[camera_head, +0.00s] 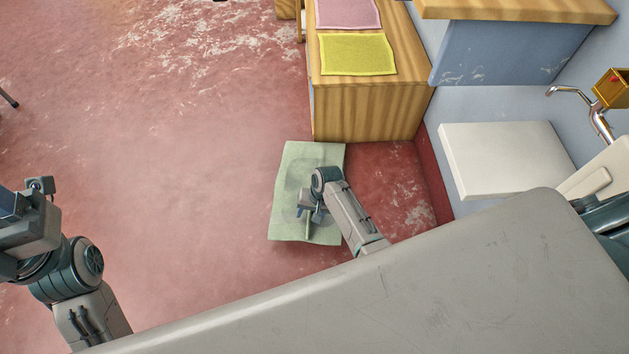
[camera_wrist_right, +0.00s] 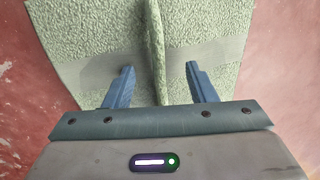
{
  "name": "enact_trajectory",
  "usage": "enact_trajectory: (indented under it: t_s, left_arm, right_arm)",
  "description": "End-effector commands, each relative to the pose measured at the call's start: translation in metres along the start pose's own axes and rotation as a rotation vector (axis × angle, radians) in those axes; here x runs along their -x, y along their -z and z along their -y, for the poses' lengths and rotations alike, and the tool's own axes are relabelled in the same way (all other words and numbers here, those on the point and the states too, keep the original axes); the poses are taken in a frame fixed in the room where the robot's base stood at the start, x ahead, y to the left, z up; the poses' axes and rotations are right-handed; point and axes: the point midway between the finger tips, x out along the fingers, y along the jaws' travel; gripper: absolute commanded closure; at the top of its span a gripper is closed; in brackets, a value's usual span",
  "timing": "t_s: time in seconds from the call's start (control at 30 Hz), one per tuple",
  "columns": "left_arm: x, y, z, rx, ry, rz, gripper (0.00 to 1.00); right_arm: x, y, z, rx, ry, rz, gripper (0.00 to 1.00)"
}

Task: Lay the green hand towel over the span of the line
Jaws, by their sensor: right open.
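The pale green hand towel (camera_head: 300,165) lies spread out below my right arm, in front of the wooden cabinet. It appears to lie over the red floor; what supports it is unclear. My right gripper (camera_head: 308,212) is over its lower part. In the right wrist view the towel (camera_wrist_right: 95,40) has a raised fold running away from the gripper. The fingers (camera_wrist_right: 160,68) are open, one on each side of this fold, with gaps between. My left arm is at the left edge, away from the towel; its fingers are not clear. I cannot make out the line.
A wooden cabinet (camera_head: 370,115) stands just beyond the towel, with a yellow cloth (camera_head: 357,54) and a pink cloth (camera_head: 347,12) on top. A white slab (camera_head: 507,158) and a metal tap (camera_head: 572,92) are at the right. The red floor (camera_head: 170,150) at left is open.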

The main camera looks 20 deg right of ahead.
Motion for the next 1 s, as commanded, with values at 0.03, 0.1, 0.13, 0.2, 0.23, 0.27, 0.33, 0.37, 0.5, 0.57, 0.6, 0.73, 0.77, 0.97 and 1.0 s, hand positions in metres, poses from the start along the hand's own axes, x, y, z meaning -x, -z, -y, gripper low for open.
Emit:
enact_trajectory:
  t_s: [0.03, 0.1, 0.13, 0.2, 0.23, 0.27, 0.33, 0.37, 0.5, 0.57, 0.6, 0.73, 0.77, 0.97, 1.0]
  left_arm:
    - [0.0, 0.0, 0.0, 0.0, 0.0, 0.0, 0.38]
    - [0.0, 0.0, 0.0, 0.0, 0.0, 0.0, 0.38]
    - [0.0, 0.0, 0.0, 0.0, 0.0, 0.0, 0.38]
    - [0.0, 0.0, 0.0, 0.0, 0.001, 0.0, 0.38]
    - [0.0, 0.0, 0.0, 0.0, 0.001, 0.0, 0.38]
    - [0.0, 0.0, 0.0, 0.0, 0.001, 0.0, 0.38]
    - [0.0, 0.0, 0.0, 0.0, 0.001, 0.0, 0.38]
    - [0.0, 0.0, 0.0, 0.001, 0.001, 0.0, 0.38]
    - [0.0, -0.001, 0.0, 0.002, 0.003, 0.008, 0.38]
    - [-0.003, -0.001, 0.0, 0.004, 0.0, 0.011, 0.38]
    - [-0.007, -0.001, 0.001, 0.006, -0.003, 0.012, 0.38]
    - [-0.019, 0.0, 0.001, 0.018, -0.019, 0.019, 0.38]
    - [-0.021, 0.001, 0.001, 0.02, -0.022, 0.02, 0.38]
    - [-0.032, 0.0, 0.001, 0.03, -0.041, 0.049, 0.38]
    - [-0.034, 0.0, 0.001, 0.031, -0.045, 0.057, 0.38]
  right_arm:
    - [0.0, 0.0, 0.0, 0.0, 0.0, 0.0, 0.49]
    - [0.0, 0.0, 0.0, 0.0, 0.0, 0.0, 0.51]
    - [0.0, 0.0, 0.0, 0.0, 0.0, 0.0, 0.57]
    - [0.0, 0.0, 0.0, 0.0, 0.0, 0.0, 0.71]
    - [0.0, 0.0, 0.0, 0.0, 0.0, 0.0, 0.76]
    - [0.0, 0.0, 0.0, 0.0, 0.0, 0.0, 0.82]
    - [0.0, 0.0, 0.0, 0.0, 0.0, 0.0, 0.96]
    - [0.0, 0.0, 0.0, 0.0, 0.0, 0.0, 1.0]
    - [0.002, 0.0, 0.001, 0.0, 0.001, -0.001, 1.0]
    - [0.006, 0.0, 0.002, 0.0, 0.001, -0.001, 1.0]
    - [0.01, -0.001, 0.003, 0.0, 0.001, -0.001, 1.0]
    - [0.025, -0.002, 0.007, 0.001, 0.001, -0.002, 1.0]
    - [0.028, -0.002, 0.007, 0.001, 0.001, -0.002, 1.0]
    - [0.047, -0.004, 0.012, 0.001, 0.001, -0.002, 1.0]
    - [0.051, -0.004, 0.013, 0.001, 0.001, -0.002, 1.0]
